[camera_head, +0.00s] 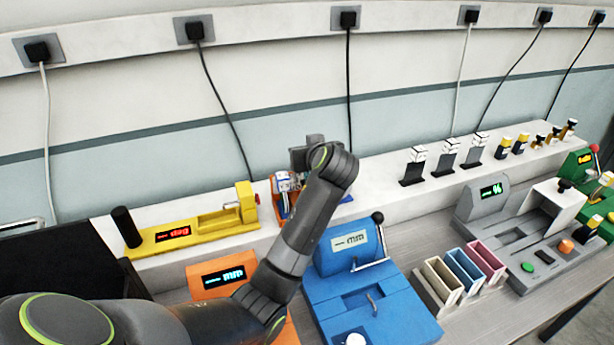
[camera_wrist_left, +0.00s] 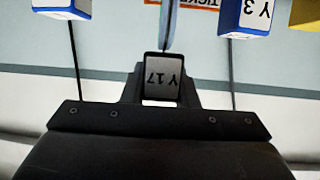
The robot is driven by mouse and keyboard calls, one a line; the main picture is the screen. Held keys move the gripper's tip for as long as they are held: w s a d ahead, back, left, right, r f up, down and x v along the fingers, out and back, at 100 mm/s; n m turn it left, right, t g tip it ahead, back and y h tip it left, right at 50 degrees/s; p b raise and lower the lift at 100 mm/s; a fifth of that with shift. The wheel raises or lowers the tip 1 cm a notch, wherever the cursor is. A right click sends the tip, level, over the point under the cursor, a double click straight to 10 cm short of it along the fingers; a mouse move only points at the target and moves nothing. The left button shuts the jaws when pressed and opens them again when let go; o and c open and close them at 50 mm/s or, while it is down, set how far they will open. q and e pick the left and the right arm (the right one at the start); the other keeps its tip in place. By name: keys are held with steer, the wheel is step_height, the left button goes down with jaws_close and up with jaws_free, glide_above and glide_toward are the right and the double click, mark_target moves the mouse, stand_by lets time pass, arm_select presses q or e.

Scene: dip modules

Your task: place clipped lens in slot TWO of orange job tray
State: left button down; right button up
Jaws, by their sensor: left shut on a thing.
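A thin pale-blue edge, seemingly the clipped lens (camera_wrist_left: 169,25), stands out beyond the clip. In the head view the left gripper (camera_head: 304,158) is above the back shelf, partly hidden by my wrist. Below it are white-and-blue blocks (camera_head: 283,182) beside an orange part, possibly the job tray (camera_head: 277,190). Slot TWO cannot be made out. My right gripper is out of view.
Blue-and-white blocks flank the held clip, one marked "Y 3" (camera_wrist_left: 246,16). A yellow device (camera_head: 190,237) stands left, a blue device (camera_head: 365,290) in front. Coloured bins (camera_head: 465,272) and a grey device (camera_head: 490,205) are right. The shelf (camera_head: 378,180) has free room right of my wrist.

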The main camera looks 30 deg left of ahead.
arm_select(q)
step_height(320, 180, down, 2)
steer(key=shift+w+a, duration=0.1)
steer(key=shift+a, duration=0.05)
steer(key=shift+f+p, duration=0.4)
steer(key=shift+f, duration=1.45)
steer(key=c, duration=1.1)
jaws_free()
steer(key=shift+r, duration=0.15)
